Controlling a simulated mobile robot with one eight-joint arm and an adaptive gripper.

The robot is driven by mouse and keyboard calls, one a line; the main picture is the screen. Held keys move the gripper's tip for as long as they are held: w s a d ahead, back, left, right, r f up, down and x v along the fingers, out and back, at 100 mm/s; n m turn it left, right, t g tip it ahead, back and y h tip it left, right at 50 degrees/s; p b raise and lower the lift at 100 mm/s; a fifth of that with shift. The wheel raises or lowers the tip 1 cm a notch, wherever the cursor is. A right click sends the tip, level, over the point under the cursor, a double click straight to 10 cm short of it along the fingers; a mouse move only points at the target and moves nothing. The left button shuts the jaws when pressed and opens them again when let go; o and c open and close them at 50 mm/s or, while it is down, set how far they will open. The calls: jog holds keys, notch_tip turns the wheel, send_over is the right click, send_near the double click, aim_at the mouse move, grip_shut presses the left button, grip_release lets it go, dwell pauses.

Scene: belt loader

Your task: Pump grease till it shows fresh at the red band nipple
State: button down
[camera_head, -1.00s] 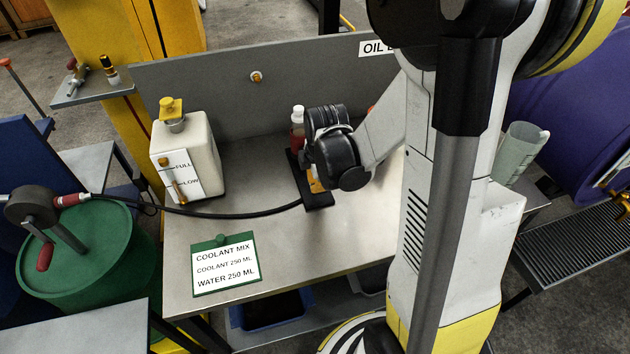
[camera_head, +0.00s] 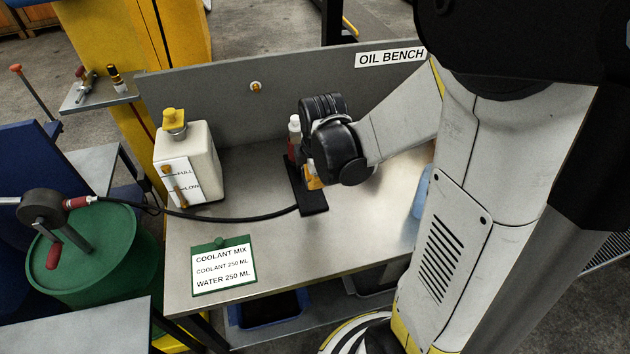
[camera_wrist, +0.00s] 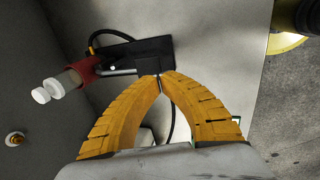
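My gripper (camera_wrist: 160,77) hangs low over the bench; its orange fingers bow inward and their tips appear to meet. Nothing clear shows between them. In the head view my wrist covers most of it. Just beyond the tips is a black tray (camera_wrist: 143,50), also in the head view (camera_head: 314,203). On it lies or stands a red-bodied item (camera_wrist: 84,71) with a white cap, also in the head view (camera_head: 293,141). A black hose (camera_head: 245,217) runs from the green drum's crank pump (camera_head: 45,207) to the tray. I cannot identify a red band nipple.
On the bench (camera_head: 345,245) are a white coolant jug (camera_head: 200,165) and a coolant mix card (camera_head: 222,265). A grey back panel (camera_head: 225,100) carries a brass fitting. A small shelf (camera_head: 95,97) holds two fittings. Bare bench lies in front of the tray.

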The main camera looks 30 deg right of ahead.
jog(key=p+v, duration=0.1)
jog(key=v, duration=0.4)
jog(key=shift+s+a+p, duration=0.15)
jog(key=shift+p, duration=0.15)
dwell(1.2)
